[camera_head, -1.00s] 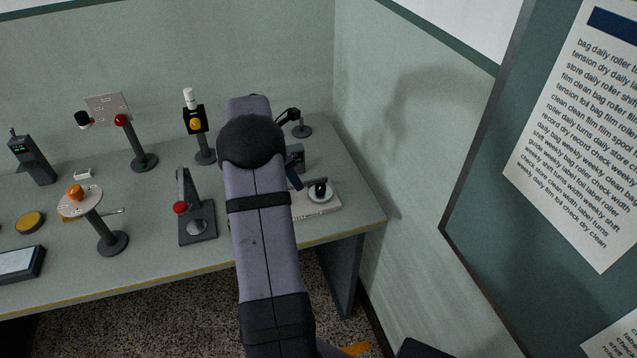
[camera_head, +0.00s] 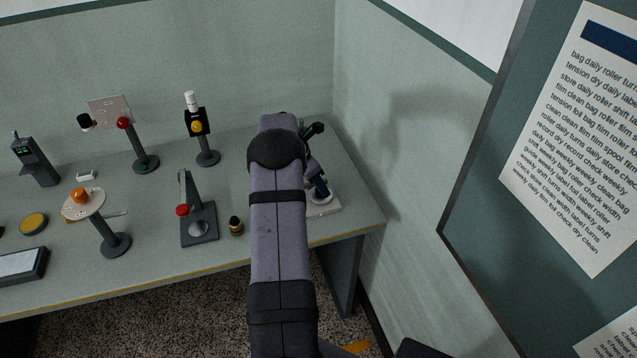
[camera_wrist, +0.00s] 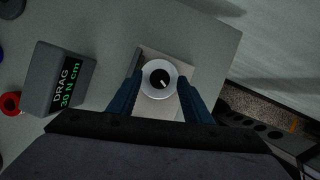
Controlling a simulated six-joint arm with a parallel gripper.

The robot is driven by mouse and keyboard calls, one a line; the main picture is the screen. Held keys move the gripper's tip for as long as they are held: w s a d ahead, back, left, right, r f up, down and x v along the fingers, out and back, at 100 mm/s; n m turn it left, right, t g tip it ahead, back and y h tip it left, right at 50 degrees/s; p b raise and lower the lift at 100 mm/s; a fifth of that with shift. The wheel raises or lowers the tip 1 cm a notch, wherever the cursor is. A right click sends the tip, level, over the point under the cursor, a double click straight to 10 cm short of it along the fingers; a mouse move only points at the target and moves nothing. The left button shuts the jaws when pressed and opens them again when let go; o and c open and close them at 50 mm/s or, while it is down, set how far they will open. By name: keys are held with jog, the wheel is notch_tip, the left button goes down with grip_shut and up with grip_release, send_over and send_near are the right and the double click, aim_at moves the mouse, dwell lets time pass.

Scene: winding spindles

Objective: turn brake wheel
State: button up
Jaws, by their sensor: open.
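The brake wheel (camera_wrist: 159,80) is a pale disc with a black knob and a white pointer mark at its centre. It sits on a light base plate (camera_wrist: 186,72). My gripper (camera_wrist: 160,84) is open in the wrist view, one blue finger on each side of the wheel; I cannot tell if they touch it. In the head view, my gripper (camera_head: 318,186) is over the wheel and largely hides it, while part of the base plate (camera_head: 325,210) shows below. A grey display box (camera_wrist: 60,78) left of the wheel reads "DRAG 30 N cm".
A red-knobbed lever stand (camera_head: 197,215) and a small dark jar (camera_head: 236,226) stand left of my arm. A yellow-faced post (camera_head: 197,130) stands behind. The table's right edge (camera_head: 370,205) and a wall are close by.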

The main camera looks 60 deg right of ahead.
jog(key=shift+s+d+f, duration=0.1)
jog(key=shift+d+f, duration=0.05)
jog(key=shift+f, duration=0.4)
jog(key=c, duration=1.1)
jog(key=shift+o, duration=0.2)
jog(key=shift+m, duration=0.3)
jog(key=shift+d+m+g+y, duration=0.1)
jog(key=shift+m+g+y, duration=0.3)
jog(key=shift+m, duration=0.8)
jog(key=shift+m+g+y+b, duration=0.3)
jog(key=shift+m+y+b, duration=0.1)
jog(key=shift+m, duration=1.1)
jog(key=shift+r, duration=0.1)
